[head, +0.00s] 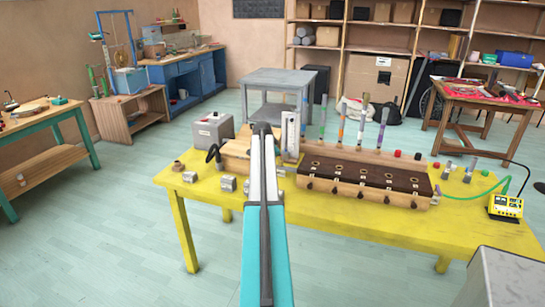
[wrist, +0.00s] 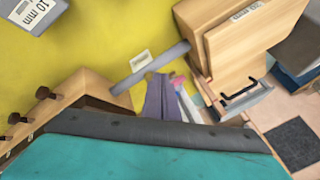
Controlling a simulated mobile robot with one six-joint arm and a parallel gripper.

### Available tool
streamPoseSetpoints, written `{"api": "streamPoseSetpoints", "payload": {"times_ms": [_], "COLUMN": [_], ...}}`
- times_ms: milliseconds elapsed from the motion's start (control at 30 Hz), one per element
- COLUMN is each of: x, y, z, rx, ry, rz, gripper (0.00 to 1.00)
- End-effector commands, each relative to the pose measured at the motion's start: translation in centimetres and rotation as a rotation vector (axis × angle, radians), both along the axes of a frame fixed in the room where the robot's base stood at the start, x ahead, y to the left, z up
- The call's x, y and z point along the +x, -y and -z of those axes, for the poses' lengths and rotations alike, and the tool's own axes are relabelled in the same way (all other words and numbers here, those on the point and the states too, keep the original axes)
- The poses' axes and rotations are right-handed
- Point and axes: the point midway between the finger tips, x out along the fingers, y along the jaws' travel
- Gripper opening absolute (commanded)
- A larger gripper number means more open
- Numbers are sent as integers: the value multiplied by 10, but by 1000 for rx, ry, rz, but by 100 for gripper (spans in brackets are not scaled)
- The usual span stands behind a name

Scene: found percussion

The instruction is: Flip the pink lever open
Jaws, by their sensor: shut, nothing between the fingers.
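A small pink patch (wrist: 178,80), which looks like the pink lever, shows in the wrist view just beyond the fingertips, beside a wooden body. Most of it is hidden, and I cannot tell its angle or whether the fingers touch it. My gripper (wrist: 166,84) is shut and empty, pointing toward this patch. In the head view my arm reaches straight over the yellow table, and its dark end (head: 262,128) lies over a light wooden fixture (head: 236,147). No pink lever shows in the head view; the arm covers part of that fixture.
A wooden box (head: 424,203) with a dark, holed top and front knobs stands right of my arm on the yellow table (head: 370,222). A grey bar (wrist: 150,68) lies near the fingers. A yellow device (head: 505,206) sits at the right edge.

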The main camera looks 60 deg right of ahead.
Motion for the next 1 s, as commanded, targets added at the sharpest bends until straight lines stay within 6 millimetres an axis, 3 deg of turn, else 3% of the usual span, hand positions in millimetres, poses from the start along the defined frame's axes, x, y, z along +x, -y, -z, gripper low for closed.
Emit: {"api": "streamPoseSetpoints", "payload": {"times_ms": [167, 700, 1000], "x": [-5, 13, 18], "y": [-19, -64, -74], "z": [0, -66, -80], "rx": [0, -1, 0], "ry": [-1, 0, 0], "rz": [-1, 0, 0], "gripper": [0, 0, 0]}}
